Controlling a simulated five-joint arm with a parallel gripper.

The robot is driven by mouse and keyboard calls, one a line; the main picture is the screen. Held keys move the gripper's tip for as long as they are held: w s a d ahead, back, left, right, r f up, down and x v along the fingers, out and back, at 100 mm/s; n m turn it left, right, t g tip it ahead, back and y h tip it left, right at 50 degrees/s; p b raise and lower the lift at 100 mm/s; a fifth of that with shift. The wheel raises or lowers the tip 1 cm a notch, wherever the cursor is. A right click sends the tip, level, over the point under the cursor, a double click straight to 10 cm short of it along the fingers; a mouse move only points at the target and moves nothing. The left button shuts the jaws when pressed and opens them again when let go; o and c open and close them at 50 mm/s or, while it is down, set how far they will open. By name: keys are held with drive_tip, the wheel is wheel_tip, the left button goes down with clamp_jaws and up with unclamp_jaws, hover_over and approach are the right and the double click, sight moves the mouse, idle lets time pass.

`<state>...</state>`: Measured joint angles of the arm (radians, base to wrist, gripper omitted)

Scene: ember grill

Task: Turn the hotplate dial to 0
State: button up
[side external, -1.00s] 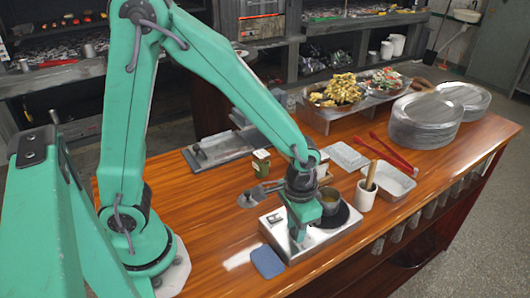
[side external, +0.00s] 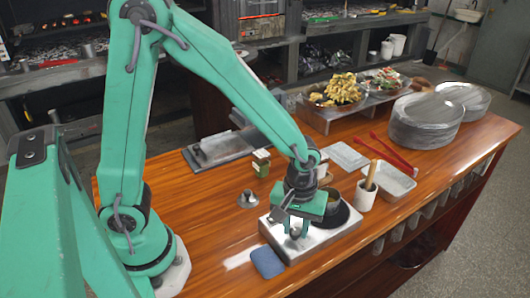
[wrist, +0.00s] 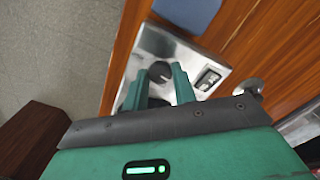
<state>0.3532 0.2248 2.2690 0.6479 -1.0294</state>
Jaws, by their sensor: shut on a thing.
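The hotplate (side external: 326,239) is a silver metal box with a black round plate, on the wooden table in the side view. It also shows in the wrist view (wrist: 182,50). Its dial (wrist: 159,71) is a dark round knob between my fingertips in the wrist view. My gripper (wrist: 158,76) is shut on the dial, with a green finger on either side. In the side view my gripper (side external: 297,229) points down over the hotplate's near-left part, and the dial is mostly hidden. A small label or display (wrist: 208,80) lies beside the dial; its marks are unreadable.
A white cup (side external: 365,196) with a wooden handle stands right. Bare table lies front left.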

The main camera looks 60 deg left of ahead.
sight(295, 231)
drive_tip(key=shift+n, duration=0.6)
drive_tip(key=o, duration=1)
drive_tip(key=shift+r, duration=0.15)
drive_tip(key=shift+r, duration=3.8)
